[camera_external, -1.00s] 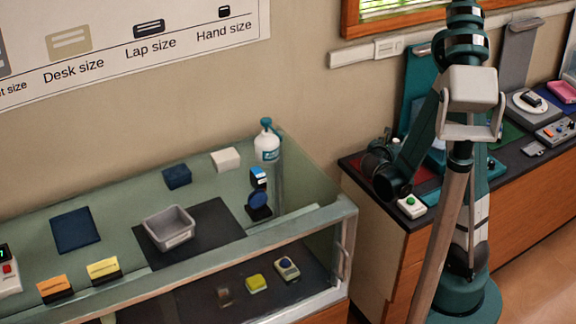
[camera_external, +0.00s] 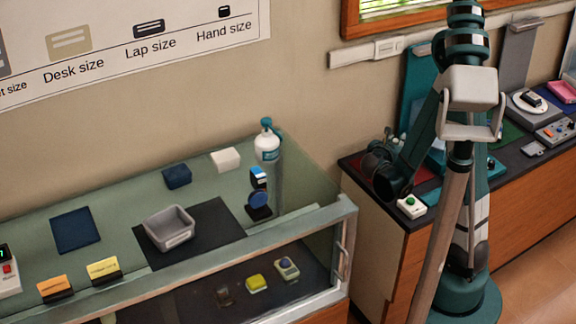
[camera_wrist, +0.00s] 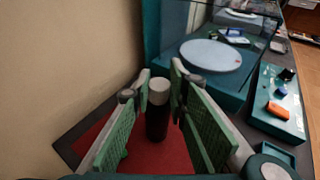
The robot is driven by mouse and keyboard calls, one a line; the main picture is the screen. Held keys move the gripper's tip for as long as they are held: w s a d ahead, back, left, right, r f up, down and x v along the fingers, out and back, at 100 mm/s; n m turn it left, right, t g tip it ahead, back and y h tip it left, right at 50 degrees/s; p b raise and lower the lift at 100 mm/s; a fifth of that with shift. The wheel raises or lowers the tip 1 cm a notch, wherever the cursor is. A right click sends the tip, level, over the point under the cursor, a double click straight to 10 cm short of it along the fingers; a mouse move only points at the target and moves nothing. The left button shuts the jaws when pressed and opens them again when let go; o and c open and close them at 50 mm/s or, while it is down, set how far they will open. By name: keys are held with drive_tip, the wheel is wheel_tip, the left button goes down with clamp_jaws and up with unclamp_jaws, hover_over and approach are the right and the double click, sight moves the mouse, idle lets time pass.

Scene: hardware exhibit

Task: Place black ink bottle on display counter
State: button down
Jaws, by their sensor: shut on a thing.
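The black ink bottle (camera_wrist: 157,122), dark with a pale cap, stands upright between the green pads of my gripper (camera_wrist: 160,95) in the wrist view. My gripper is shut on it, over a red mat (camera_wrist: 92,142). I cannot tell whether its base touches the mat. In the external view my gripper (camera_external: 388,146) is low over the right-hand bench, and the bottle is mostly hidden by it. The glass-topped display counter (camera_external: 125,197) stands at the left, apart from my gripper.
On the counter are a grey tray (camera_external: 168,236) on a black mat (camera_external: 218,226), a white-and-teal bottle (camera_external: 267,147), a blue block (camera_external: 177,176), a white block (camera_external: 225,160) and label cards (camera_external: 104,269). A green-button box (camera_external: 411,207) sits near the bench edge. A wall borders my gripper's left.

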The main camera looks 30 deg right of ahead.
drive_tip(key=shift+r, duration=0.1)
wheel_tip(320, 180, up, 18)
drive_tip(key=p, duration=0.6)
idle(0.4)
drive_tip(key=shift+w, duration=0.1)
idle(0.8)
